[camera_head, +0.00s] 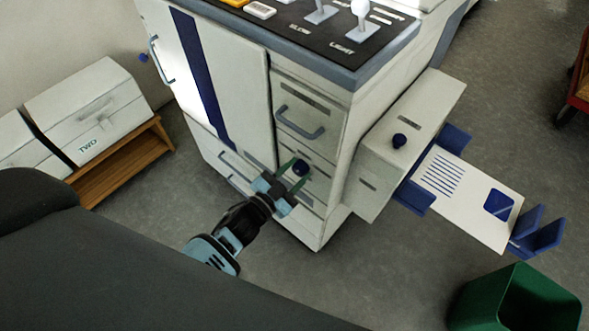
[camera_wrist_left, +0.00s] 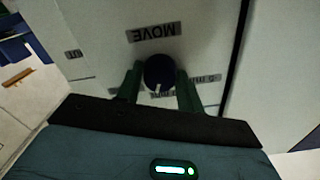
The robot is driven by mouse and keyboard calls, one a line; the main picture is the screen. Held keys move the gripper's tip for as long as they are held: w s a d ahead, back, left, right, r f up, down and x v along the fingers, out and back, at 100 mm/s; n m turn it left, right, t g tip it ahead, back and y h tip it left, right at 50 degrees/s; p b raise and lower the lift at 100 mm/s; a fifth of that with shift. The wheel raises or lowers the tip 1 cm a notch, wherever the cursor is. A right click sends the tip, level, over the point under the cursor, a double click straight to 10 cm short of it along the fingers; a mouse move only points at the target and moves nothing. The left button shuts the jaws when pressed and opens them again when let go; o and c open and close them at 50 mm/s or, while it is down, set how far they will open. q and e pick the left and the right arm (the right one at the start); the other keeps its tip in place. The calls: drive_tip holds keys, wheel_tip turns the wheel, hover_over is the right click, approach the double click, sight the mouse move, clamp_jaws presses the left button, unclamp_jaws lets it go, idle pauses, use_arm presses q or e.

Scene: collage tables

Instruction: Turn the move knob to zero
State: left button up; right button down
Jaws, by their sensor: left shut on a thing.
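The move knob (camera_head: 300,167) is a round dark blue knob on the front of the white machine, below a drawer handle. In the left wrist view the knob (camera_wrist_left: 159,71) sits beside the label MOVE (camera_wrist_left: 151,33). A small white mark shows on the knob's edge, pointing toward the bottom of that picture. My left gripper (camera_head: 296,175) has its green fingers on either side of the knob, shut on it. In the wrist view the fingers partly cover the small labels around the knob. My right gripper is not in view.
A green bin (camera_head: 515,300) stands at the lower right. A white box (camera_head: 88,110) sits on a wooden stand at left. A drawer handle (camera_head: 300,124) protrudes above the knob.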

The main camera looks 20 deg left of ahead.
use_arm(q)
drive_tip(key=shift+n+p, duration=0.35)
drive_tip(key=shift+n, duration=0.45)
drive_tip(key=shift+n+p, duration=0.35)
drive_tip(key=shift+n, duration=1.05)
drive_tip(key=o, duration=1)
drive_tip(key=shift+s, duration=0.1)
